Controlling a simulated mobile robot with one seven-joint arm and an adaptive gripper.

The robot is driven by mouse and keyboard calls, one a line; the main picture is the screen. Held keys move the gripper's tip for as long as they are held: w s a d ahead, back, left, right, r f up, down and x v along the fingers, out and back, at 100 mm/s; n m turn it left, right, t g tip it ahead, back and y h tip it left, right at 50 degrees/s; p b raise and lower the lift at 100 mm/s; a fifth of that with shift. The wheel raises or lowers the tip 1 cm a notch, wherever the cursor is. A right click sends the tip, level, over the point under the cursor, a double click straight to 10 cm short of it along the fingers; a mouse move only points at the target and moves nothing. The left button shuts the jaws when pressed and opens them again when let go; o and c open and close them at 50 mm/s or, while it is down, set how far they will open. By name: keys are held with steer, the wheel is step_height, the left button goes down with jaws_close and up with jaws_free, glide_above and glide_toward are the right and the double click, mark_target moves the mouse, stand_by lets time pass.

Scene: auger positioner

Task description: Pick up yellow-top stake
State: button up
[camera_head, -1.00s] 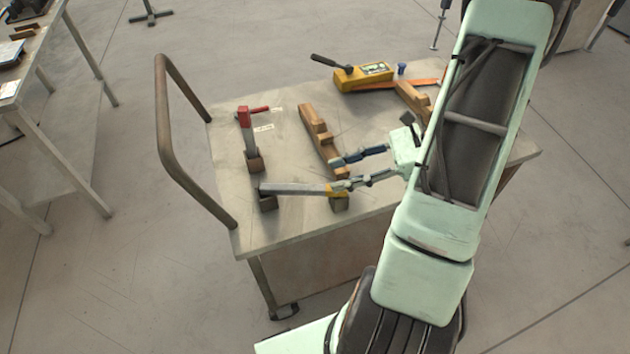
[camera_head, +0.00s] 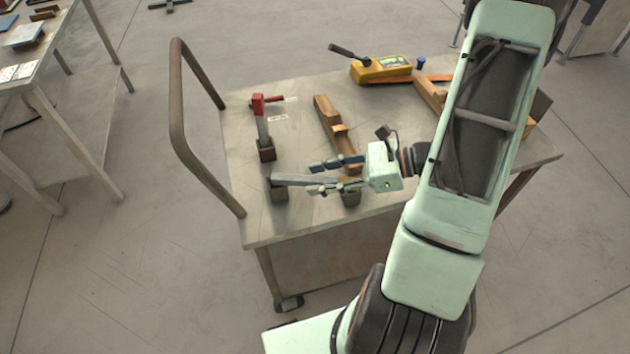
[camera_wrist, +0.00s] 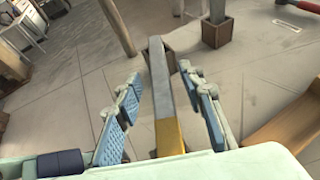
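The yellow-top stake has a long grey shaft (camera_head: 292,179) and a yellow end (camera_wrist: 169,137). Its far end sits in a small dark block (camera_head: 279,194) on the cart. My gripper (camera_wrist: 165,118) is open, with one blue-padded finger on each side of the stake near the yellow end. Gaps show between the stake and both pads in the wrist view. In the head view my gripper (camera_head: 325,176) reaches in from the right, and its fingers hide most of the yellow end.
A red-topped tool (camera_head: 262,118) stands in another block behind. A wooden stepped piece (camera_head: 330,118) lies at mid-cart. A yellow device (camera_head: 382,69) is at the back. A bent rail (camera_head: 178,125) rises at the cart's left.

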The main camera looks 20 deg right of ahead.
steer(key=shift+w+a+f, duration=0.1)
steer(key=shift+a+f, duration=0.05)
steer(key=shift+a, duration=0.1)
steer(key=shift+c, duration=0.6)
jaws_close()
